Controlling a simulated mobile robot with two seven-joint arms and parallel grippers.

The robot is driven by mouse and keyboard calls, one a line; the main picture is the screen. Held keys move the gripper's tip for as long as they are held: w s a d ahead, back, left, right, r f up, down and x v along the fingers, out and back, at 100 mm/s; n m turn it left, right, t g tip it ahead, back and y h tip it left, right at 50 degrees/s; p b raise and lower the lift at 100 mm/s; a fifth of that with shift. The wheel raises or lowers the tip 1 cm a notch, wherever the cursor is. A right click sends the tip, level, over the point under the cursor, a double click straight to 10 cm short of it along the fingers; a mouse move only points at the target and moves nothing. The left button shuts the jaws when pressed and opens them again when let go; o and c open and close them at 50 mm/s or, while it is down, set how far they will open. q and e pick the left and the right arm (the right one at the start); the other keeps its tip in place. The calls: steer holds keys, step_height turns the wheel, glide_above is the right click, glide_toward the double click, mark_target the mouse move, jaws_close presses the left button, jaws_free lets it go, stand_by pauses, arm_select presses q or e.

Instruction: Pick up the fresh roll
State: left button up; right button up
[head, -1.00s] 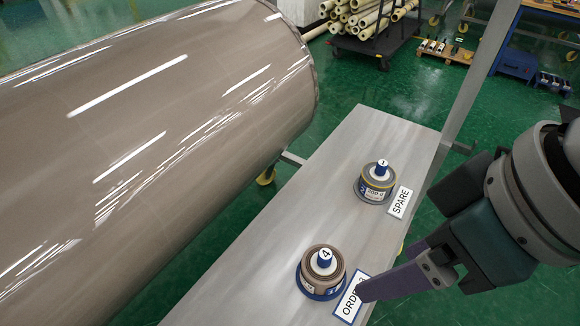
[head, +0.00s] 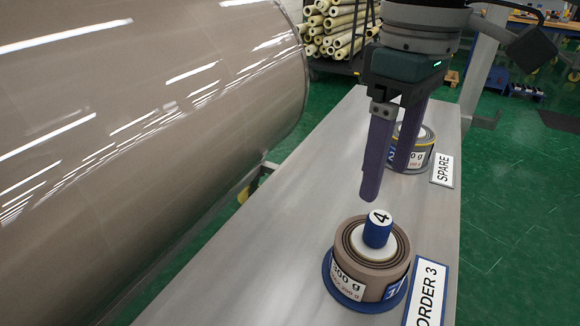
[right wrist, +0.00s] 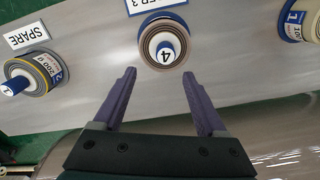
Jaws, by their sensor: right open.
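A brown wrapped roll (head: 352,262) with a blue plug marked 4 stands upright on a blue base at the ORDER 3 sign (head: 428,292). It also shows in the right wrist view (right wrist: 152,40), just beyond my fingertips. A second roll (head: 424,152) with a yellow rim stands at the SPARE sign, partly hidden behind my fingers. In the right wrist view it is at the left (right wrist: 40,70). My right gripper (head: 386,184) is open and empty, fingers down, above the bench. I cannot tell which roll is the fresh one. My left gripper is out of view.
The grey bench (head: 300,215) has clear room left of the rolls. A huge brown roll (head: 140,130) lies along its left side. Another roll (right wrist: 292,26) is at the right of the wrist view. A cart of tubes (head: 338,30) stands behind.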

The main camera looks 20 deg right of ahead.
mark_target(379, 217)
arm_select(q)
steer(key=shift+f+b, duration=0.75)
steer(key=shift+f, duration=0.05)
arm_select(e)
steer(key=f, duration=0.5)
steer(key=s+f, duration=0.1)
steer(key=f, duration=0.2)
steer(key=shift+a+f, duration=0.2)
steer(key=shift+c, duration=0.2)
jaws_close()
